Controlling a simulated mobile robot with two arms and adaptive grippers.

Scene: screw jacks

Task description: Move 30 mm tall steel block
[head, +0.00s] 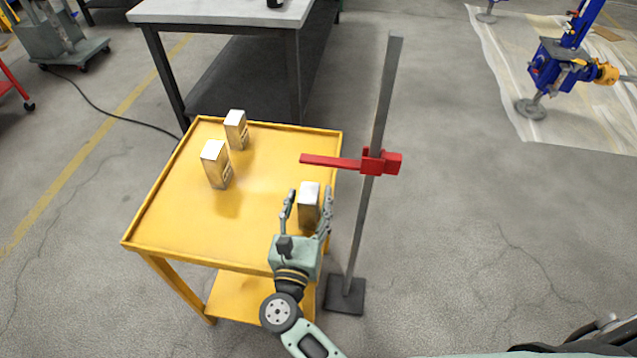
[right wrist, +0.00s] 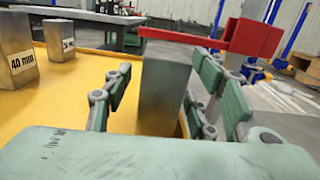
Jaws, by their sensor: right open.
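Three steel blocks stand upright on the yellow cart (head: 265,190). One block (head: 309,190) is at the cart's right side, between the spread fingers of my right gripper (head: 307,205). The right wrist view shows this block (right wrist: 165,85) between the open fingers, with no label visible on its near face. My left gripper is not in view.
A grey post (head: 382,100) on a dark base (head: 344,295) stands just right of the cart. Its red arm (head: 335,162) reaches over the cart's right edge, beyond the gripper. A workbench (head: 220,12) stands behind. The cart's front left is clear.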

